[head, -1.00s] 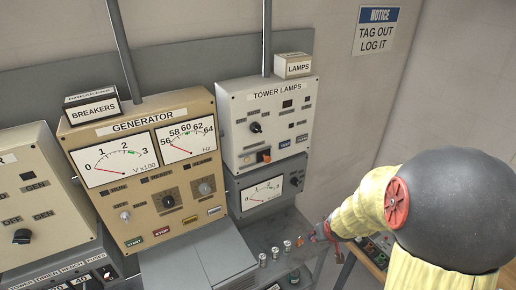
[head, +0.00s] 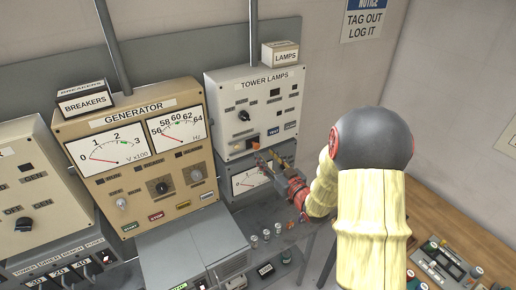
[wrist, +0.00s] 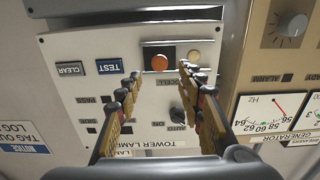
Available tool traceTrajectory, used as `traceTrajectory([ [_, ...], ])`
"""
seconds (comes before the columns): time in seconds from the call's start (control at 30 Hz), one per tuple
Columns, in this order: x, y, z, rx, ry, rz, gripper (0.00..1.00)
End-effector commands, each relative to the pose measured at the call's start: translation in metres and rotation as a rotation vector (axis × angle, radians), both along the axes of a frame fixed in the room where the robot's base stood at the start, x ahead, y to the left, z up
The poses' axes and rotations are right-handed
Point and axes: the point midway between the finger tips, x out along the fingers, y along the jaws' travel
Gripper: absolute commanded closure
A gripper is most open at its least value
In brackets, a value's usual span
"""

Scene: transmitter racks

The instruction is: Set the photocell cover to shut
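The photocell cover (wrist: 160,62) is a dark slide with a round orange knob, set in a slot on the tower lamps panel; the wrist view shows this panel upside down. A pale round disc (wrist: 194,57) is uncovered beside the slide, to its right in that view. The orange knob also shows low on the panel in the head view (head: 256,143). My gripper (wrist: 161,76) is open and empty. Its two fingers lie either side of the knob in the picture; I see no clear contact. In the head view my gripper (head: 268,161) is just below the knob.
TEST (wrist: 109,66) and CLEAR (wrist: 70,68) buttons lie beside the slot. A rotary switch (wrist: 177,115) sits between the fingers and the panel title. The generator panel (head: 133,150) is on the left, and a gauge box (head: 247,180) is below the tower lamps panel.

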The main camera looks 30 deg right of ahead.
Motion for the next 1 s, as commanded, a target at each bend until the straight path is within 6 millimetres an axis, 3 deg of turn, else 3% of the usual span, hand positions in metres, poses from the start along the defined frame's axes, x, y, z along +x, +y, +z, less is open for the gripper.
traceTrajectory([
  [0.2, 0.035, 0.002, 0.002, -0.001, 0.001, 0.002, 0.62],
  [0.4, 0.056, 0.002, 0.001, -0.001, 0.002, 0.001, 0.62],
  [0.77, 0.061, 0.002, 0.0, -0.001, 0.001, -0.001, 0.62],
  [1.0, 0.061, 0.002, 0.0, -0.001, 0.002, -0.001, 0.74],
])
